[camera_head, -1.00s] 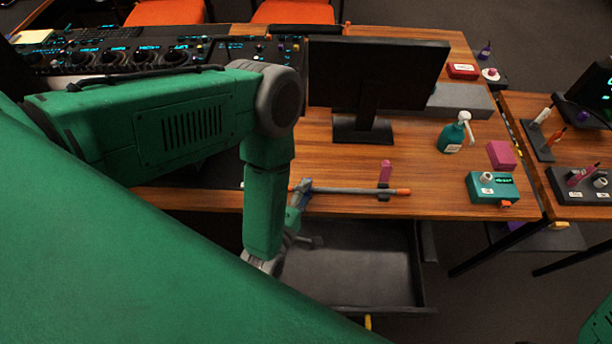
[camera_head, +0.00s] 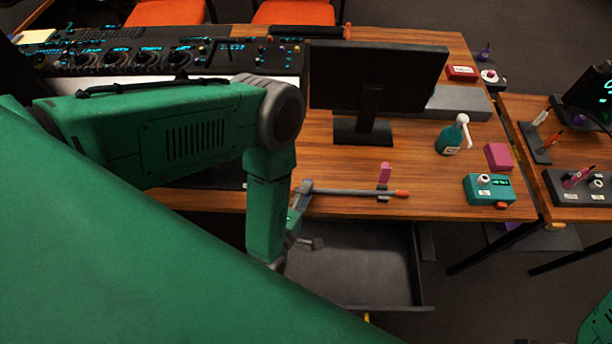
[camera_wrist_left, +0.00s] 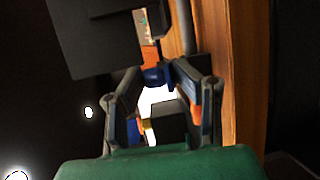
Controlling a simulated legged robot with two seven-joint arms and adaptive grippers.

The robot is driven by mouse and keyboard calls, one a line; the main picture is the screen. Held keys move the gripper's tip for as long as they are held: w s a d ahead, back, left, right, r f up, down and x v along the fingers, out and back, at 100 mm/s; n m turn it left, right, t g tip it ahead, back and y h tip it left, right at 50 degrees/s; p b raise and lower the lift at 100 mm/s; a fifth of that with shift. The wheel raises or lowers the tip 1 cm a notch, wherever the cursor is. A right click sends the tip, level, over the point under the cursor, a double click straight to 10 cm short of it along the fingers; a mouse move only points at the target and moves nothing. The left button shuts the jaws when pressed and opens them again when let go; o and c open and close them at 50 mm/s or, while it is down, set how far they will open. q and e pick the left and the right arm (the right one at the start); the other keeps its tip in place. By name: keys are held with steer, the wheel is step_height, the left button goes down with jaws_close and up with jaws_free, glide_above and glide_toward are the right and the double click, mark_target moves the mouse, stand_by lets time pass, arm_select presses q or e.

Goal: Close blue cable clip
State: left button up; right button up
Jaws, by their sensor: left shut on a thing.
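In the left wrist view, a small dark blue piece (camera_wrist_left: 157,76), seemingly the blue cable clip, sits between the fingertips of my left gripper (camera_wrist_left: 155,84). The fingers are closed in on it, with an orange part just beyond. Whether the clip itself is open or closed cannot be made out. In the head view, my left gripper (camera_head: 296,222) points up at the table's front edge, at the left end of a grey bar (camera_head: 345,191). My own forearm partly hides it, and the clip is not clear there. My right gripper is out of view.
An open dark drawer (camera_head: 365,270) lies below the table edge. A pink piece (camera_head: 384,172) stands near the bar's orange tip. A monitor (camera_head: 375,80), spray bottle (camera_head: 452,138) and teal box (camera_head: 488,190) stand behind and to the right. Clear wood lies between them.

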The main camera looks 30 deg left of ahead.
arm_select(q)
steer(key=shift+s+d+f, duration=0.1)
steer(key=shift+s+f, duration=0.15)
steer(key=shift+f, duration=0.15)
steer(key=o, duration=1)
steer(key=shift+c, duration=0.2)
steer(key=shift+w, duration=0.1)
steer(key=shift+w+r, duration=0.2)
steer(key=shift+r, duration=0.05)
